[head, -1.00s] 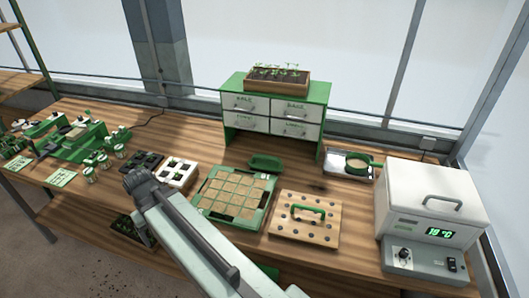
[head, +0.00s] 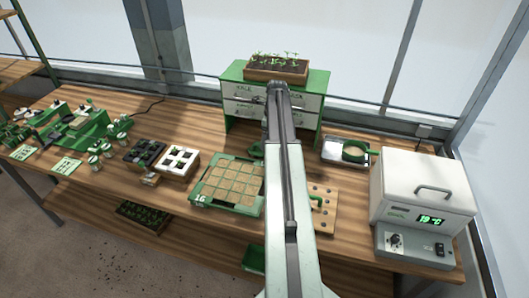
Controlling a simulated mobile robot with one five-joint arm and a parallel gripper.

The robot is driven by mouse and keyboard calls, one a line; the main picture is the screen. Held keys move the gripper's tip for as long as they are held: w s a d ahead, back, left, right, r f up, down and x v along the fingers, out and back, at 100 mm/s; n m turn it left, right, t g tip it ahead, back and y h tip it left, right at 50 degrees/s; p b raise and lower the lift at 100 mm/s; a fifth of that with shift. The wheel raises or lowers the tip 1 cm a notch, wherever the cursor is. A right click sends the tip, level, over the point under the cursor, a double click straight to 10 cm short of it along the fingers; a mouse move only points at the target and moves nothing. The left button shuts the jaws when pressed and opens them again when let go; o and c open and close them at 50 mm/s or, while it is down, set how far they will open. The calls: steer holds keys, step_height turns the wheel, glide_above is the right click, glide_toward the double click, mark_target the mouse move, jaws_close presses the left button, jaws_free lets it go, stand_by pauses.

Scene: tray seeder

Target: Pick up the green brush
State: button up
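A low green item (head: 257,150) lies on the bench behind the seed tray and in front of the drawer cabinet. It may be the green brush; my arm hides most of it, so I cannot be sure. My arm rises through the middle of the head view, its far end in front of the cabinet drawers. My gripper does not show; it is either hidden behind the arm or out of sight.
The green seed tray (head: 209,202) is left of my arm. A pegged wooden board (head: 325,221) is partly behind it. The drawer cabinet (head: 232,75) bears a seedling box (head: 276,75). A sieve (head: 355,151) and a white incubator (head: 420,172) stand right.

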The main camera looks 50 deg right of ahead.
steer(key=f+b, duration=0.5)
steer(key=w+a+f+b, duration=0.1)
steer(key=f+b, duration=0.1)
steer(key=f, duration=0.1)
steer(key=shift+b, duration=0.35)
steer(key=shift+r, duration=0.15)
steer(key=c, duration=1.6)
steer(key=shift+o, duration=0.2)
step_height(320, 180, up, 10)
steer(key=p, duration=1)
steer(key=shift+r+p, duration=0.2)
steer(key=shift+p, duration=0.15)
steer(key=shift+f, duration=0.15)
